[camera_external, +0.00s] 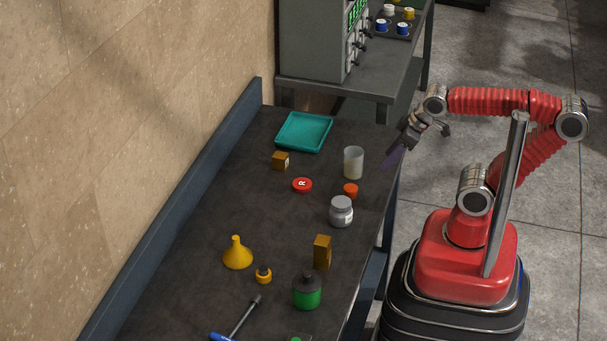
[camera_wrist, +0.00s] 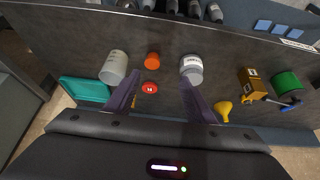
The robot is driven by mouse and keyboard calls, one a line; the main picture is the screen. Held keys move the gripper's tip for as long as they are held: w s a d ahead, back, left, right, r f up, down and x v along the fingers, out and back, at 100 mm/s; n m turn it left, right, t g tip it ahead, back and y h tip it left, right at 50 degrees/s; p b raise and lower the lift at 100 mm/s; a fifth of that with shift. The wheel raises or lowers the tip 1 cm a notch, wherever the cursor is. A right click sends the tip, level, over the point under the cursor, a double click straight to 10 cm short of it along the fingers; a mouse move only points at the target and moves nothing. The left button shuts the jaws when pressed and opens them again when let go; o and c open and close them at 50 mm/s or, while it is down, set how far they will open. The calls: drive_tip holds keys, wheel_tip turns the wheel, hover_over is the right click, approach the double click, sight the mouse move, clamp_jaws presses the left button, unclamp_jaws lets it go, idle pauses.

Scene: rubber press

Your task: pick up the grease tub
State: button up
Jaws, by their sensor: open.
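A grey lidded jar with a pale label (camera_external: 341,213), which looks like the grease tub, stands upright on the dark bench near its right edge. Its label is too small to read. In the wrist view the jar (camera_wrist: 191,68) is right of centre, just beyond the right fingertip. My gripper (camera_external: 391,158) is open and empty at the bench's right edge, beyond the jar in the external view and apart from it. In the wrist view both purple fingers of my gripper (camera_wrist: 160,76) are spread wide, with nothing held between them.
A translucent beaker (camera_external: 353,163) and an orange cap (camera_external: 351,190) stand near the jar. A red disc (camera_external: 302,185) lies to its left. An amber box (camera_external: 322,252), green bottle (camera_external: 307,292) and yellow funnel (camera_external: 237,255) are nearer the camera. A teal tray (camera_external: 304,132) lies farther back.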

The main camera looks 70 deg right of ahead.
drive_tip(key=shift+o, duration=0.5)
drive_tip(key=o, duration=0.4)
drive_tip(key=shift+a, duration=0.1)
